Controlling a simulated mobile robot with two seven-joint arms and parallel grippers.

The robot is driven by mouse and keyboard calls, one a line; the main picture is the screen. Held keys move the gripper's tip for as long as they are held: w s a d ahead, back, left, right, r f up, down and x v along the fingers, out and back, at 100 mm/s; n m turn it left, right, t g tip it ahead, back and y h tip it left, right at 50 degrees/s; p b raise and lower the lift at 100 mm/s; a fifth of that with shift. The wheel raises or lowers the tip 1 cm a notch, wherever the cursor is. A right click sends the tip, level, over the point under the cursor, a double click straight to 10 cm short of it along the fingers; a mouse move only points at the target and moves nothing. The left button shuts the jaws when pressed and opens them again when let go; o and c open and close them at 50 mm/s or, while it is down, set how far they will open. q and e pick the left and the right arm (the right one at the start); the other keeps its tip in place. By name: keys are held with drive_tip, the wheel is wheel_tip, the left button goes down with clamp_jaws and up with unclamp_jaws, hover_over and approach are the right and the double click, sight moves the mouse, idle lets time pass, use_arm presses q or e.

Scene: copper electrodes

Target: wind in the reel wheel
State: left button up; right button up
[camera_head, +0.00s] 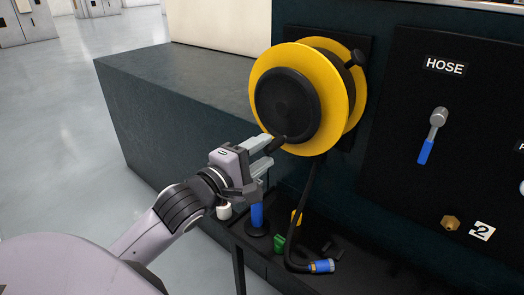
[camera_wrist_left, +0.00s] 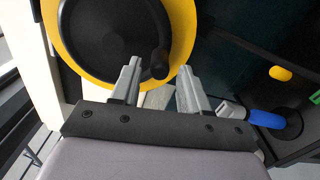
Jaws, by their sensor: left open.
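The reel wheel (camera_head: 337,105) is a yellow drum with a black front disc (camera_head: 287,100), mounted on the dark wall panel. A short black crank handle (camera_head: 276,146) sticks out at the lower edge of the disc. It also shows in the left wrist view (camera_wrist_left: 159,62). My left gripper (camera_head: 265,152) is open at the lower left of the reel. Its two fingers lie on either side of the handle's line in the wrist view (camera_wrist_left: 158,72). I cannot tell whether they touch it. A black hose (camera_head: 308,195) hangs from the reel to a shelf. My right gripper is not in view.
The hose's blue end (camera_head: 322,266) lies on the dark shelf (camera_head: 355,275) below. A blue-handled item (camera_head: 257,214) and a green piece (camera_head: 279,243) stand there, near my left wrist. A panel marked HOSE (camera_head: 400,120) with a blue-handled lever (camera_head: 432,135) is to the right.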

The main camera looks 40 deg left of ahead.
use_arm(q)
drive_tip(key=shift+w, duration=0.4)
drive_tip(key=shift+w+p, duration=0.35)
drive_tip(key=shift+p, duration=0.1)
clamp_jaws()
